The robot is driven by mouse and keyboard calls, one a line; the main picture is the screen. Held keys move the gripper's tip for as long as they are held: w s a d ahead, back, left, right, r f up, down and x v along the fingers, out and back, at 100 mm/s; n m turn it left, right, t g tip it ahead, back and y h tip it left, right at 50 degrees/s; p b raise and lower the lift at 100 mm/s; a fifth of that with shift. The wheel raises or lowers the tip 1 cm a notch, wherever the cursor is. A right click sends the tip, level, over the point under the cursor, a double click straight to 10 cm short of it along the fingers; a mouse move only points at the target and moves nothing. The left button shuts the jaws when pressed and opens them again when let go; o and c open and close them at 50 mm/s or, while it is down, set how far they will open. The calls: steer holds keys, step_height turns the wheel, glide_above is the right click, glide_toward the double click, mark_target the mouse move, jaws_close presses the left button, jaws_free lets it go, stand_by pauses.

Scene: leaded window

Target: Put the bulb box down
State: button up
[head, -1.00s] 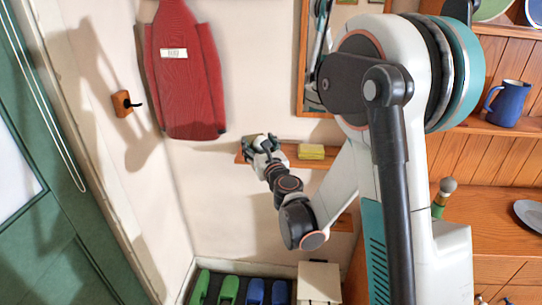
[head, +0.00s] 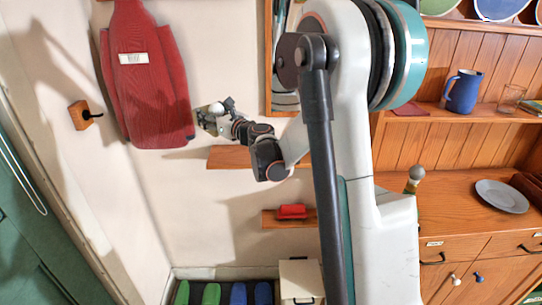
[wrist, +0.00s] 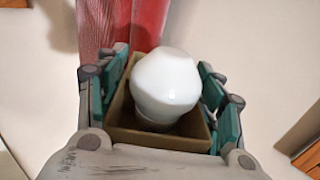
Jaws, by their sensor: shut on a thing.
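The bulb box (wrist: 190,126) is an open tan box with a white rounded bulb (wrist: 166,88) standing up out of it. In the wrist view my gripper (wrist: 162,98) has its teal-padded fingers on two sides of the box and is shut on it. In the head view the gripper (head: 214,117) and the box are small, in front of the cream wall, right of the red hanging garment. They appear above the left part of a wooden wall shelf (head: 232,158), apart from it. My arm hides the shelf's right part.
A lower wooden shelf (head: 270,221) holds a red object (head: 291,211). The red garment (head: 150,80) hangs close to the gripper's left. A wall hook (head: 82,114) is further left. A sideboard (head: 450,210) with a plate (head: 501,196) stands right. The upper shelf's visible left part looks bare.

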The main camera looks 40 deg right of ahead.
steer(key=shift+n+y, duration=0.3)
steer(key=shift+y, duration=0.2)
steer(key=d+r, duration=0.1)
steer(key=d, duration=0.1)
steer(key=d+r, duration=0.3)
steer(key=d, duration=0.2)
steer(key=shift+s+r, duration=0.2)
steer(key=f+b, duration=0.3)
steer(key=f, duration=0.7)
steer(key=f+b, duration=0.3)
steer(key=f, duration=0.7)
steer(key=shift+d+b, duration=0.2)
steer(key=shift+b, duration=0.15)
steer(key=shift+s+r, duration=0.1)
steer(key=shift+r, duration=0.05)
steer(key=o, duration=0.6)
steer(key=shift+f, duration=0.2)
steer(key=o, duration=0.5)
steer(key=shift+r, duration=0.1)
